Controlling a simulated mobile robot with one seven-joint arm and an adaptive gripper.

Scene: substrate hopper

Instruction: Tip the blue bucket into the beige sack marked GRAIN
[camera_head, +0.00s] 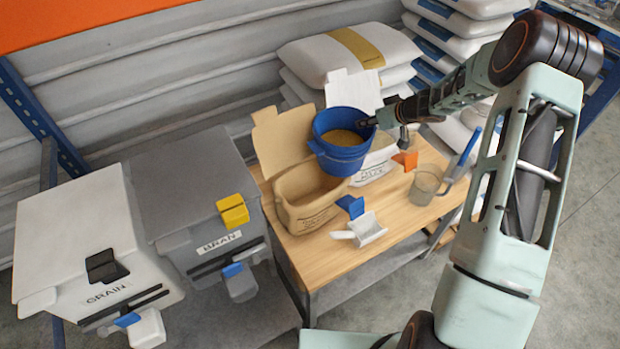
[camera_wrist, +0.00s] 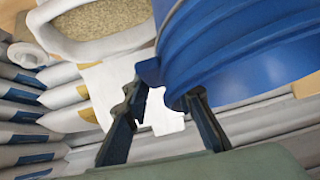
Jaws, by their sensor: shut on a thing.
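The blue bucket (camera_head: 341,158) holds tan loose material and is raised above the wooden table, nearly upright. My gripper (camera_head: 372,122) is shut on its right side near the rim. In the wrist view the bucket (camera_wrist: 245,60) fills the upper right, with my gripper fingers (camera_wrist: 168,92) at its wall. The open beige sack (camera_head: 302,222) stands on the table just below and left of the bucket, with its back flap up. The bucket hides part of its opening. The dark lettering on its front is too small to read surely.
A white open sack (camera_head: 374,178) stands right of the beige one; tan material shows in it in the wrist view (camera_wrist: 95,32). A clear jug (camera_head: 425,186) and white scoop (camera_head: 362,232) are on the table. A white hopper (camera_head: 75,235) marked GRAIN and grey BRAN hopper (camera_head: 195,185) stand left.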

